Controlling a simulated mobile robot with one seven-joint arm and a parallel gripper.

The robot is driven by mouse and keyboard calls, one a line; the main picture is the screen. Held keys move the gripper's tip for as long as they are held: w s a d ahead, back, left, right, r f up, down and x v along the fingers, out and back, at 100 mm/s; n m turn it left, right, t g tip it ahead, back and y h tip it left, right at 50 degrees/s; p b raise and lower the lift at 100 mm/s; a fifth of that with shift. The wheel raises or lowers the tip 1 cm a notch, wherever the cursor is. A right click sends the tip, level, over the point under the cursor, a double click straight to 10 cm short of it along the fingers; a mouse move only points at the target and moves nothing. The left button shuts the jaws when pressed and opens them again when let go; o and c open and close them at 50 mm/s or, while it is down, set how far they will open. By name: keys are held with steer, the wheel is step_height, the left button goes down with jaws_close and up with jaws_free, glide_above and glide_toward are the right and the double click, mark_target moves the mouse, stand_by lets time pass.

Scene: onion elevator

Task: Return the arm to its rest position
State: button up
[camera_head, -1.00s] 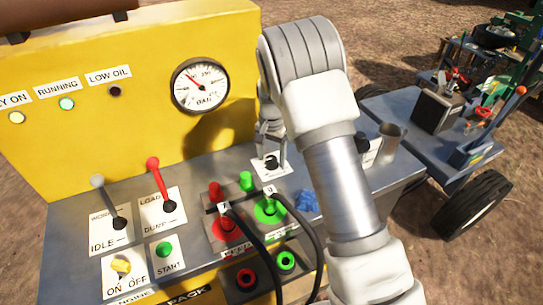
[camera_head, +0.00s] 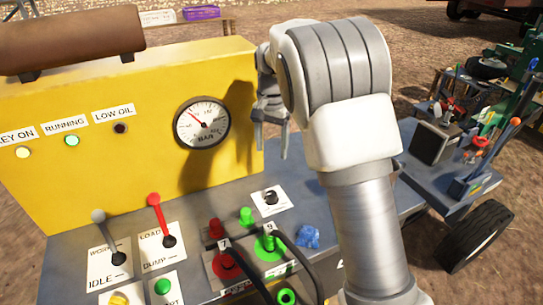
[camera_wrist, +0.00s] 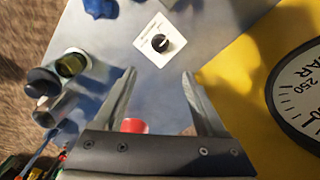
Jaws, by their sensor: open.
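My gripper (camera_head: 271,128) hangs fingers down above the grey panel top, in front of the yellow housing (camera_head: 120,165) and right of the pressure gauge (camera_head: 202,122). In the wrist view my gripper (camera_wrist: 158,82) has its fingers spread wide with nothing between them. The black rotary knob (camera_wrist: 159,42) on its white plate lies beyond the fingertips; it also shows in the head view (camera_head: 270,197), below the gripper and apart from it. My white and grey arm covers part of the panel's right side.
Red (camera_head: 155,200) and grey (camera_head: 98,216) levers stand on the panel. Black hoses run to red and green couplings (camera_head: 269,246). A blue crumpled cloth (camera_head: 309,236) lies beside them. A wheeled cart (camera_head: 430,175) with tools stands at the right. The KEY ON and RUNNING lamps glow.

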steer(key=shift+r, duration=0.15)
steer(key=s+d+r+n+t+y, duration=0.1)
steer(key=s+d+r, duration=0.3)
steer(key=s+r, duration=0.25)
steer(key=s+d+r+n+t, duration=0.1)
steer(key=s+d+r+t, duration=0.15)
steer(key=s+r, duration=0.4)
steer(key=s+d+f+n+t, duration=0.1)
steer(key=s+d+n, duration=0.1)
steer(key=s, duration=0.7)
steer(key=s+d+f+n+t+h, duration=0.1)
steer(key=s+d, duration=0.2)
steer(key=s, duration=0.6)
steer(key=shift+s+n+p, duration=0.2)
steer(key=shift+n+p, duration=0.2)
steer(key=shift+p, duration=0.05)
stand_by(1.9)
steer(key=c, duration=0.3)
steer(key=shift+a, duration=0.15)
steer(key=shift+c, duration=0.4)
